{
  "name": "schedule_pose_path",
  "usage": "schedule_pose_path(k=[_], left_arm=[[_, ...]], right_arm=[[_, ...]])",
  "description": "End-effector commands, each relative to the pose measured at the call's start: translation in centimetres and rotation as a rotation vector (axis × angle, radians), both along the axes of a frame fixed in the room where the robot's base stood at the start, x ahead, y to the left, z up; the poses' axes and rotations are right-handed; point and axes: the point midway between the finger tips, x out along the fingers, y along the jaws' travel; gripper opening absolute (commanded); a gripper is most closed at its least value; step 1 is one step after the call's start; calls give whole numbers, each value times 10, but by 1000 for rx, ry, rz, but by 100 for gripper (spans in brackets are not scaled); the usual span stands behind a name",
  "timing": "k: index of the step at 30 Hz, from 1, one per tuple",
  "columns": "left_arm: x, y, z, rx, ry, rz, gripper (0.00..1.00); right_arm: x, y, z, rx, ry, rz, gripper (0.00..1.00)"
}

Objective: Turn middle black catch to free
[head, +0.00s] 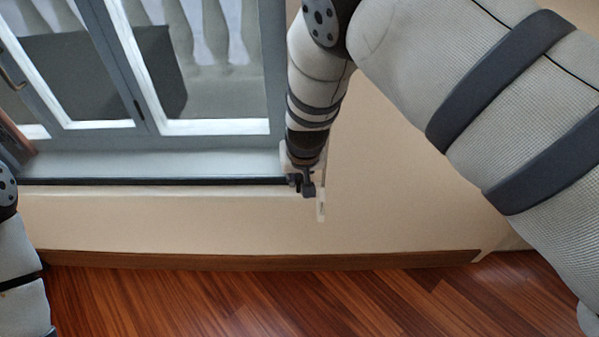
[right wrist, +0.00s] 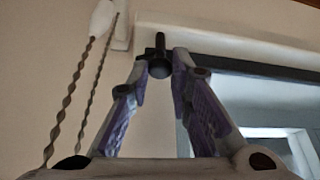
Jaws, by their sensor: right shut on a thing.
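A black catch (right wrist: 159,67) with a rounded body and a short stem pointing up shows in the right wrist view, against a pale wall beside a dark rail. My right gripper (right wrist: 161,57) has its two purple-grey fingers closed around it, one on each side. In the head view my right gripper (head: 304,184) is at the right end of the dark rail, where small dark parts show, partly hidden by my arm. Whether this catch is the middle one cannot be told. My left gripper is out of view; only part of my left arm shows at the left edge.
A grey-framed window (head: 140,70) with a pale sill (head: 150,165) fills the upper left. The dark rail (head: 150,181) runs along it. A twisted cord (right wrist: 75,85) hangs left of my fingers in the wrist view. The wooden floor (head: 250,295) is clear.

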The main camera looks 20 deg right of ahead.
Motion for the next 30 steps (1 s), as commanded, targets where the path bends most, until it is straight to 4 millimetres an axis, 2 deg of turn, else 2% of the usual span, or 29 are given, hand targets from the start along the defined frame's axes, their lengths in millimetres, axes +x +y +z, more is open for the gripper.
schedule_pose_path(k=[17,18,20,30], left_arm=[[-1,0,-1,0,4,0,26],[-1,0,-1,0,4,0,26],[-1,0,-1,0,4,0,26],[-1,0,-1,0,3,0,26]], right_arm=[[-2,1,-3,1,7,-28,0],[-2,1,-3,1,8,-28,26],[-2,1,-3,1,7,-28,39],[-1,1,3,0,2,-28,40]])
